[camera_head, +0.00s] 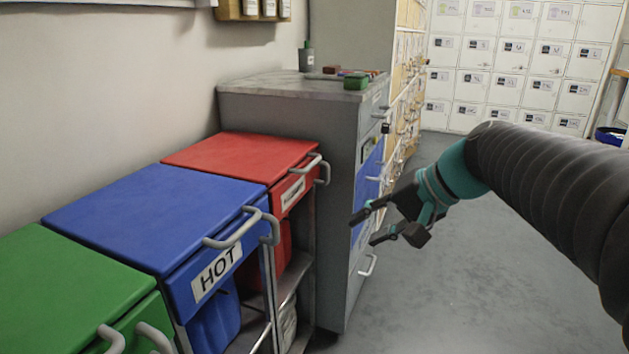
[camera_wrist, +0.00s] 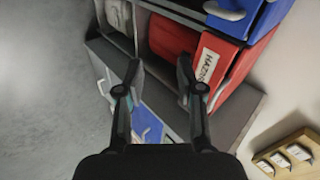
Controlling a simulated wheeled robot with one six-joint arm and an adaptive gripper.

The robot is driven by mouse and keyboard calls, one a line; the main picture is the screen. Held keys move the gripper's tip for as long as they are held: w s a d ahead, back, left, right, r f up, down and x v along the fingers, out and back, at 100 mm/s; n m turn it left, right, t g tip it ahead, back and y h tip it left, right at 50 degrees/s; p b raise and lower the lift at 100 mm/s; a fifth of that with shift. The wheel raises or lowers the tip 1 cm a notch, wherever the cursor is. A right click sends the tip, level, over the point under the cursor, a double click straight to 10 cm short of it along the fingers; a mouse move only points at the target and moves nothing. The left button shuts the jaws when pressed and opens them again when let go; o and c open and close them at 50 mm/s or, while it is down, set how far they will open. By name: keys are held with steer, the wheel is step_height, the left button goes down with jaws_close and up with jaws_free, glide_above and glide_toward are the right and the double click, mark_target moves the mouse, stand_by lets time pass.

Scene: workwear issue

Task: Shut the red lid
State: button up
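The red lid (camera_head: 240,152) lies flat and looks down on its red bin, about level with the blue lid in front of it. A light handle (camera_head: 308,164) is on its front edge, above a labelled red front panel (camera_head: 292,192). In the wrist view the red front panel (camera_wrist: 208,60) shows part of a white label, and a red bag or liner hangs beside it. My gripper (camera_head: 365,228) is open and empty, in the air to the right of the red bin and in front of the grey cabinet. It also shows in the wrist view (camera_wrist: 158,66), fingers apart.
A blue lid (camera_head: 150,215) marked HOT and a green lid (camera_head: 65,290) stand nearer. A grey cabinet (camera_head: 285,105) with small items on top stands just beyond the red bin. Lockers (camera_head: 515,60) line the back. The floor (camera_head: 460,270) to the right is clear.

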steer(key=w+r+y+b, duration=0.1)
steer(key=w+y+b, duration=0.15)
steer(key=w, duration=0.55)
steer(key=t+y+b, duration=0.1)
steer(key=y+b, duration=0.1)
steer(key=y, duration=0.2)
glide_toward(314, 165)
steer(key=shift+m, duration=0.4)
steer(key=x, duration=1)
steer(key=shift+a+b, duration=0.25)
steer(key=shift+b, duration=0.05)
steer(key=shift+c, duration=0.2)
jaws_close()
